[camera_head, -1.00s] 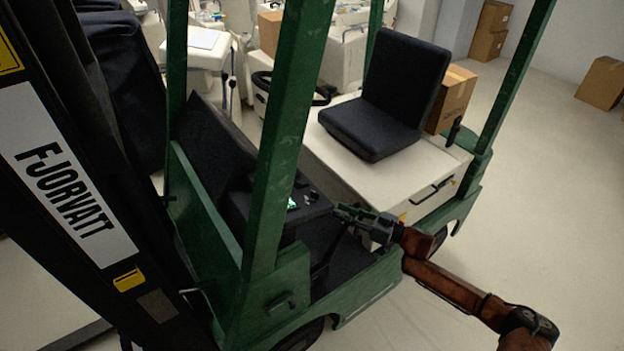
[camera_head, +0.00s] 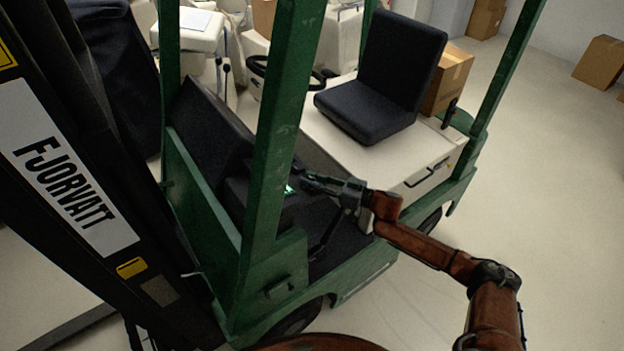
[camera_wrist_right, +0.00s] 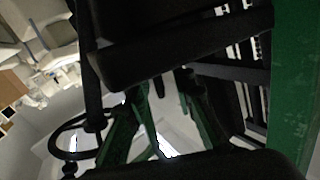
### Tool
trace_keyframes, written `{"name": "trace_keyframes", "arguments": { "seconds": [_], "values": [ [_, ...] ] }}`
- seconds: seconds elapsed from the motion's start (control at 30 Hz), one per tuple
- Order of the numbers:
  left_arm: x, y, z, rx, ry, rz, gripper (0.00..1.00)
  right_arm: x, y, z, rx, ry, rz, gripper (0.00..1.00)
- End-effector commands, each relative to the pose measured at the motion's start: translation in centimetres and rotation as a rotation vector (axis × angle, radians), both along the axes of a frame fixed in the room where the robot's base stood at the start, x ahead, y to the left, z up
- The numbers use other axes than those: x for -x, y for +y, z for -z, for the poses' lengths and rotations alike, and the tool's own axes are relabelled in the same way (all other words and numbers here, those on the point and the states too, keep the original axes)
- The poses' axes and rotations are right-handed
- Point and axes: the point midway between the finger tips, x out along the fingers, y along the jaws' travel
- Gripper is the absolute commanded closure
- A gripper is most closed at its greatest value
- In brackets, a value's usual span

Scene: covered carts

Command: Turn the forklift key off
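The green forklift (camera_head: 272,160) fills the middle of the head view, with a dark dashboard console (camera_head: 240,195) and a small lit green display (camera_head: 290,189). My right gripper (camera_head: 308,180) reaches in from the right, its fingertips at the console beside the display. The key is not distinguishable there; the gripper covers that spot. In the right wrist view the gripper's greenish fingers (camera_wrist_right: 163,95) appear below a dark console edge, and I cannot tell whether anything is between them. My left gripper is not in view.
A green roof post (camera_head: 280,110) stands just left of my right gripper. The black seat (camera_head: 385,80) and white seat base (camera_head: 350,135) are behind it. A steering wheel (camera_wrist_right: 60,145) shows in the right wrist view. Open floor (camera_head: 540,230) lies to the right.

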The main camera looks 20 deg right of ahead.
Motion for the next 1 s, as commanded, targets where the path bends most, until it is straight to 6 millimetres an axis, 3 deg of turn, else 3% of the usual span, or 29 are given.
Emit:
{"name": "trace_keyframes", "arguments": {
  "seconds": [0.23, 0.57, 1.0],
  "values": [
    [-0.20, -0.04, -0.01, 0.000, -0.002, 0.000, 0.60, -0.06, -0.03, 0.04, 0.000, 0.000, 0.002, 0.77],
    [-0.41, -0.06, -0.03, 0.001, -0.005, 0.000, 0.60, -0.05, -0.04, 0.04, 0.000, 0.000, 0.002, 1.00],
    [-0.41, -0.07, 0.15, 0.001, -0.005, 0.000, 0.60, -0.11, -0.10, 0.08, 0.001, -0.002, -0.003, 1.00]
  ]
}}
